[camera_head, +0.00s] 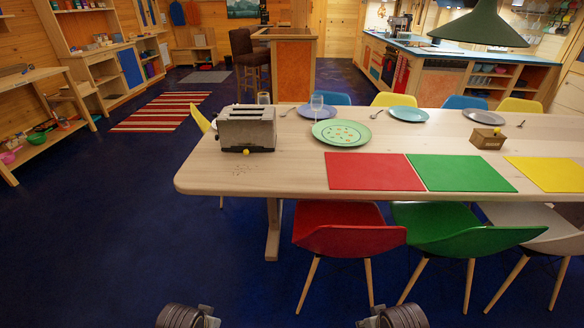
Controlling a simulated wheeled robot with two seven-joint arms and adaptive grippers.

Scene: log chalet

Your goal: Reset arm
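At the bottom edge of the head view two dark, ribbed, rounded parts of my own arms show, one left of centre and one right of centre. Both are cut off by the frame. No gripper fingers can be made out on either one. Both parts are low in the picture, nearer to me than the long wooden table (285,180) and apart from it in the picture. No object is seen in contact with them.
A toaster (247,129) stands near the table's left end, beside a green plate (341,133). A red chair (345,229) and a green chair (447,229) stand at the near side. Dark blue floor lies open at left, with a striped rug (161,111) beyond.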

